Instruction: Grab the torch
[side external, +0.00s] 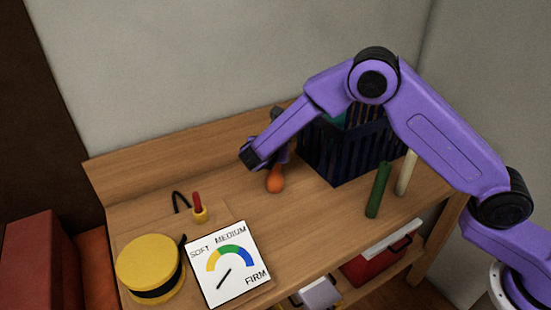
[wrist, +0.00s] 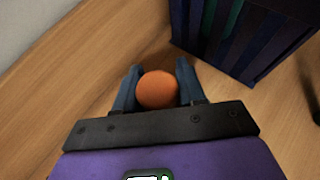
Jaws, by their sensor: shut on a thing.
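An orange object (side external: 275,181) with a rounded lower end and a narrower top is on or just above the wooden bench top, left of the dark slatted crate. It looks like the torch, but its shape does not make this certain. My gripper (side external: 279,158) is above it, partly hidden by my purple wrist. In the wrist view, my gripper (wrist: 160,68) has one blue-grey finger on each side of the orange object (wrist: 157,90), shut on it. From above it shows only as a round orange end. Whether it touches the bench is unclear.
The dark blue slatted crate (side external: 333,160) stands close by on the right. A green cylinder (side external: 377,190) and a cream cylinder (side external: 406,173) stand right of it. A gauge card (side external: 228,266), a yellow drum (side external: 148,262) and a small red-and-yellow item (side external: 199,208) occupy the left front.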

